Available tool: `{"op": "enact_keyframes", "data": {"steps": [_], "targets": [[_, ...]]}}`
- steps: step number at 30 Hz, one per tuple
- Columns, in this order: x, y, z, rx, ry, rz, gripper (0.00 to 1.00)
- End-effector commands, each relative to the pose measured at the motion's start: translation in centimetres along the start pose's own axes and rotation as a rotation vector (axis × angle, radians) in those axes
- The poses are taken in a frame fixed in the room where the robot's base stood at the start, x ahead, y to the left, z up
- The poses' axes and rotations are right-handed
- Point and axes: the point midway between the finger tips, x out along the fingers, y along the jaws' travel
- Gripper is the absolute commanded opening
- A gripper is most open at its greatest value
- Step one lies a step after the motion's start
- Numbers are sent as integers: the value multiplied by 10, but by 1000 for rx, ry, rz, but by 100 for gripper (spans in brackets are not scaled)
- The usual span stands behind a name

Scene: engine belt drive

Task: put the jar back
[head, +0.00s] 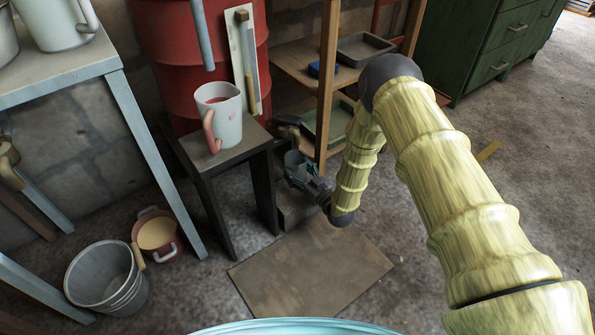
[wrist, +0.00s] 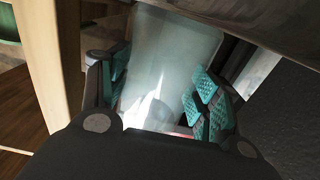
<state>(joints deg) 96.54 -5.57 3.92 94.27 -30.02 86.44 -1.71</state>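A pale, see-through vessel, which looks like the jar (wrist: 165,65), stands between my gripper's fingers in the wrist view. My gripper (wrist: 160,95) has its teal pads spread wide, one on each side of the vessel. The pads lie close to its sides, but I cannot tell if both touch. In the head view my gripper (head: 297,165) is low, between the dark stool and the wooden shelf. The jar cannot be made out clearly there.
A white pitcher (head: 219,116) stands on the dark stool (head: 225,153) beside my gripper. A wooden shelf (head: 329,85) with trays (head: 365,47) is close on the right. A red barrel (head: 168,40) stands behind. A brown mat (head: 310,272) lies clear on the floor.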

Motion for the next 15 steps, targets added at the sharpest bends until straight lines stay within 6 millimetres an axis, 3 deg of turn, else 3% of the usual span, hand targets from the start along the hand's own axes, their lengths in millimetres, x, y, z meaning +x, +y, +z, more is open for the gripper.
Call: {"op": "enact_keyframes", "data": {"steps": [1,3,15], "targets": [[0,0,0,0,0,0,74],[0,0,0,0,0,0,84],[0,0,0,0,0,0,84]]}}
